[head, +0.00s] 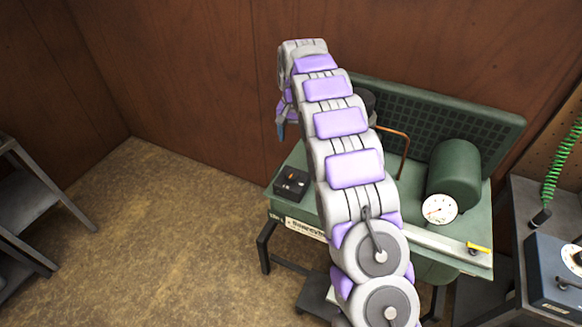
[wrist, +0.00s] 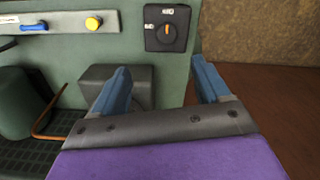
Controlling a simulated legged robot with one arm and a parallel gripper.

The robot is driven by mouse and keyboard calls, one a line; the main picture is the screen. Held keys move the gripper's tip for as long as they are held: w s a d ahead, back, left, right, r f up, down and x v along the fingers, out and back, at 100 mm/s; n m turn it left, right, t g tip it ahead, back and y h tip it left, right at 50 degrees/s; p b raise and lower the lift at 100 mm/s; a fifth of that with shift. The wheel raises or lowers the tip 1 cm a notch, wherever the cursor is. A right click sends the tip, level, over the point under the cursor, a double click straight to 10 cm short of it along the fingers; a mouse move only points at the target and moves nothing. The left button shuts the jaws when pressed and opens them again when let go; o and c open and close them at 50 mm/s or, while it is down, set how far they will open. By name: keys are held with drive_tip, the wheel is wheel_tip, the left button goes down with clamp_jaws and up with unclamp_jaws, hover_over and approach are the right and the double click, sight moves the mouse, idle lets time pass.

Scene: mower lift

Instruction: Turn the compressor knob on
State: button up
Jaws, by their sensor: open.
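The green compressor (head: 300,212) stands against the wall, under my arm. Its black switch box (head: 291,184) is at the left end of its top. In the wrist view the box has a round black knob (wrist: 166,33) with an orange pointer that looks upright in the picture, and small white lettering near its corners. My gripper (wrist: 160,76) is open and empty, its two blue fingers apart, with the knob beyond and between them, not touched. In the head view my gripper (head: 283,118) is partly hidden by my arm, above and behind the switch box.
A green tank (head: 455,174) with a white gauge (head: 440,209) and a yellow handle (head: 479,248) are at the compressor's right. A copper pipe (head: 404,150) rises behind. A bench with a blue box (head: 556,275) stands right. The floor at left is clear up to a grey rack (head: 35,200).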

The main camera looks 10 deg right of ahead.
sight(292, 173)
drive_tip(key=f+b, duration=0.1)
drive_tip(key=f, duration=0.5)
drive_tip(key=w+f+b, duration=0.1)
drive_tip(key=f, duration=0.5)
drive_tip(key=w+f+b, duration=0.1)
drive_tip(key=f, duration=0.5)
drive_tip(key=shift+a+f, duration=0.1)
drive_tip(key=shift+f, duration=0.25)
drive_tip(key=c, duration=1)
